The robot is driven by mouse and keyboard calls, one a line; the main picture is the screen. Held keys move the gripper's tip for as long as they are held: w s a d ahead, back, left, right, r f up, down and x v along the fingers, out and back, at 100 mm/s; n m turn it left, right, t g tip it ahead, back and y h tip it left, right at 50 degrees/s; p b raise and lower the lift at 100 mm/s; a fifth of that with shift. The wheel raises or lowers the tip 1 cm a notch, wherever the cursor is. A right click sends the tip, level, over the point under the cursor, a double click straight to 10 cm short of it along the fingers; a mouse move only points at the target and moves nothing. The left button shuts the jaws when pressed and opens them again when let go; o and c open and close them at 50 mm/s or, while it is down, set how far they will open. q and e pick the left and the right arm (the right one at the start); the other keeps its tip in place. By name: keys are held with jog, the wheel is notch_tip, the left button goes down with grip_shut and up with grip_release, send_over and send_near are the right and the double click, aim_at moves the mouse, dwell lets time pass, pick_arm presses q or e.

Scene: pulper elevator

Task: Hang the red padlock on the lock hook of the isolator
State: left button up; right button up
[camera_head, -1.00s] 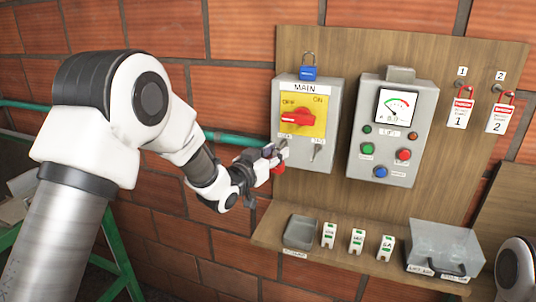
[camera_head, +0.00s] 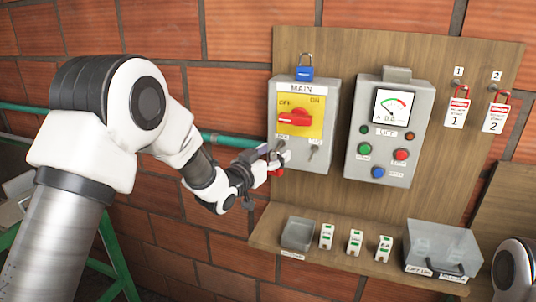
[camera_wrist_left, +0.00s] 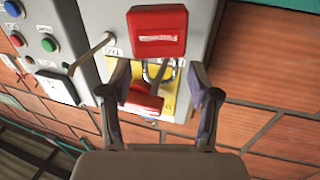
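The isolator (camera_head: 278,118) is a grey box marked MAIN, with a red rotary handle (camera_head: 294,117) on a yellow plate. The red padlock (camera_wrist_left: 157,32) is just beyond my left fingertips in the left wrist view, at the isolator's lower left corner in the head view (camera_head: 275,171). Its shackle points toward the box; its body is lower. My left gripper (camera_wrist_left: 159,72) has its fingers apart, one on each side of the shackle; it also shows in the head view (camera_head: 270,155). The fingers partly hide the lock hook; whether the shackle is through it I cannot tell. My right gripper is out of view.
Tags 1 (camera_head: 456,112) and 2 (camera_head: 496,118) hang at the right. A shelf (camera_head: 268,236) below holds a tray, small blocks and a clear-lidded box.

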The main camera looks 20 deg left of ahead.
pick_arm(q)
jog(key=shift+s+a, duration=0.1)
jog(key=shift+a, duration=0.05)
jog(key=v, duration=1.2)
jog(key=s+d+f+g+y+b, duration=0.1)
jog(key=s+f+g, duration=0.25)
jog(key=f, duration=0.85)
jog(key=s+d+f+n+g+b, duration=0.15)
jog(key=s+f, duration=0.35)
jog(key=f, duration=0.8)
jog(key=s+f+g+y+b, duration=0.15)
jog(key=s+f+g, duration=0.25)
jog(key=f, duration=0.8)
jog(key=s+a+f+g+y, duration=0.1)
jog(key=s+f+g, duration=0.1)
jog(key=s+f, duration=0.2)
jog(key=s+a+f+n+g, duration=0.1)
jog(key=s+f+g, duration=0.2)
jog(key=s, duration=0.8)
jog(key=s+a+f+n+g+y+b, duration=0.1)
jog(key=s+f+g, duration=0.2)
jog(key=s, duration=0.5)
jog(key=shift+f+y, duration=0.35)
jog(key=shift+f, duration=0.45)
jog(key=shift+w+n, duration=0.1)
jog(key=shift+n, duration=0.15)
